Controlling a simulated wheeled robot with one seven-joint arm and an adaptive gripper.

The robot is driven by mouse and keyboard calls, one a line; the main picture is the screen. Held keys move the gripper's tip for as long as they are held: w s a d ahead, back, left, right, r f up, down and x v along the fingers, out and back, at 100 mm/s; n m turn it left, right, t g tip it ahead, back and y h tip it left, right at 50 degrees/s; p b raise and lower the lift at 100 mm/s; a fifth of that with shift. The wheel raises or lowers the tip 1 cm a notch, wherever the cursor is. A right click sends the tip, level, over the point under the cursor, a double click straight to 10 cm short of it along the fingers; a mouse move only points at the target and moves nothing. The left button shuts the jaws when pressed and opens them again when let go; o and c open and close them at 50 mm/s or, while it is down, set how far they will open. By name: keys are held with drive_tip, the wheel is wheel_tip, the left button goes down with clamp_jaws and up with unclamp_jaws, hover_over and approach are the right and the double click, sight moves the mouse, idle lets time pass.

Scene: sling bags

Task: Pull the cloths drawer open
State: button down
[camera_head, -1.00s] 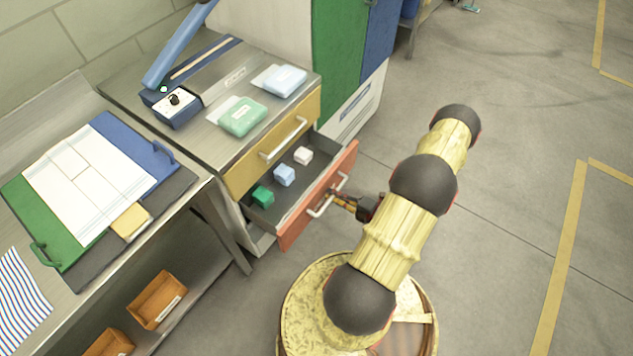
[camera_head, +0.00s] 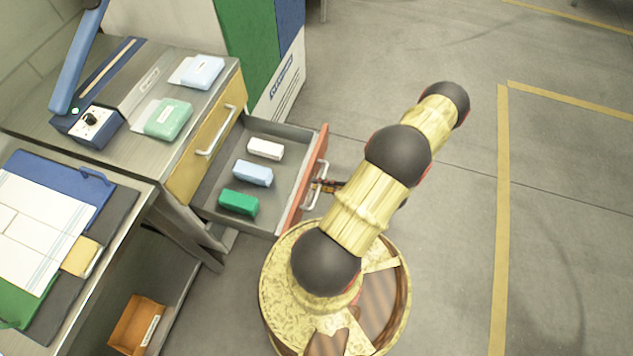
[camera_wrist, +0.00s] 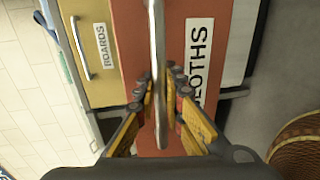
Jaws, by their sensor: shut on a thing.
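The cloths drawer (camera_head: 262,205) stands well out from the cabinet, below the yellow drawer. Its red front carries a label ending in "LOTHS" (camera_wrist: 198,60) in the wrist view. Inside lie a white folded cloth (camera_head: 265,149), a light blue one (camera_head: 253,173) and a green one (camera_head: 239,203). My gripper (camera_wrist: 160,85) is shut on the drawer's pale bar handle (camera_wrist: 156,45), with fingers on both sides of it. In the head view the handle (camera_head: 314,186) shows, and my arm hides part of the gripper.
The yellow boards drawer (camera_head: 200,153) is closed above. The cabinet top holds a green pack (camera_head: 168,119), a blue pack (camera_head: 203,72) and a sealer (camera_head: 90,123). A workbench with folded bags stands at left. Open floor (camera_head: 450,230) lies at right.

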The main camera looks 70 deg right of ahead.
drive_tip(key=c, duration=1.9)
unclamp_jaws()
drive_tip(key=v, duration=1.2)
drive_tip(key=shift+d, duration=0.1)
